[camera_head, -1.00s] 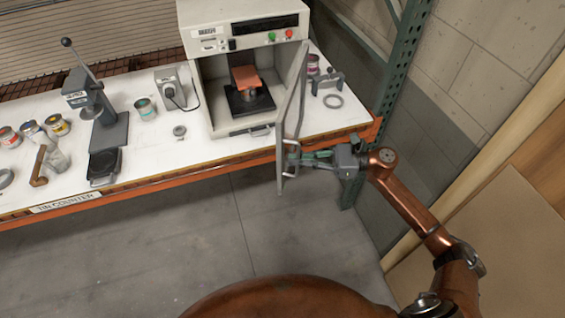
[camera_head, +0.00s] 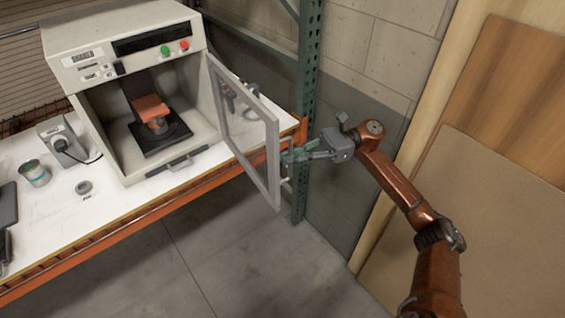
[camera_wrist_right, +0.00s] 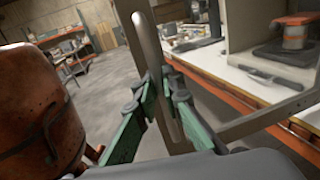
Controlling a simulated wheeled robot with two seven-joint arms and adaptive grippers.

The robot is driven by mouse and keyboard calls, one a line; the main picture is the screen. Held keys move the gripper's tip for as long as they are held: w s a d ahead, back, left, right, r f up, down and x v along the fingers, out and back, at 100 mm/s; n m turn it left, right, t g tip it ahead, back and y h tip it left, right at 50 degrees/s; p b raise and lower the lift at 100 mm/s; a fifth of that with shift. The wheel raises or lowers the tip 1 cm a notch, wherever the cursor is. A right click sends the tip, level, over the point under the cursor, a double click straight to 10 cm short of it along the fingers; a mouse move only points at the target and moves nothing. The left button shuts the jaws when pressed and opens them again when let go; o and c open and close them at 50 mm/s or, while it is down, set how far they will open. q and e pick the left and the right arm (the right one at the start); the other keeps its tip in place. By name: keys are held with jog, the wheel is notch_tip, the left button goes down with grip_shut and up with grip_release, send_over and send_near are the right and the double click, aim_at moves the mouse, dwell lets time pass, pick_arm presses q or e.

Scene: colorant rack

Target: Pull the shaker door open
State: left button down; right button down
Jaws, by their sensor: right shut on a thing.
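The shaker (camera_head: 128,45) is a pale cabinet on the bench with an open front; inside, an orange clamp plate (camera_head: 150,107) sits over a black base. Its framed door (camera_head: 273,160) is swung out wide to the right, past the bench's front edge. My right gripper (camera_head: 290,158) is shut on the door handle (camera_head: 286,185) at the door's outer edge. In the right wrist view, the green-padded fingers (camera_wrist_right: 160,110) close around the handle (camera_wrist_right: 150,55), a pale upright bar. My left gripper is not in view.
A can (camera_head: 34,173), a grey box with a dial (camera_head: 62,140) and a small ring (camera_head: 84,187) stand on the white bench (camera_head: 110,205) at left. A green rack post (camera_head: 309,90) rises behind my right gripper. The floor in front is clear.

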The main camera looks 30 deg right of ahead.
jog(key=shift+d+r, duration=0.15)
jog(key=c, duration=2.1)
grip_release()
jog(key=d, duration=0.8)
jog(key=s+d, duration=0.1)
jog(key=d, duration=0.3)
jog(key=shift+s, duration=0.1)
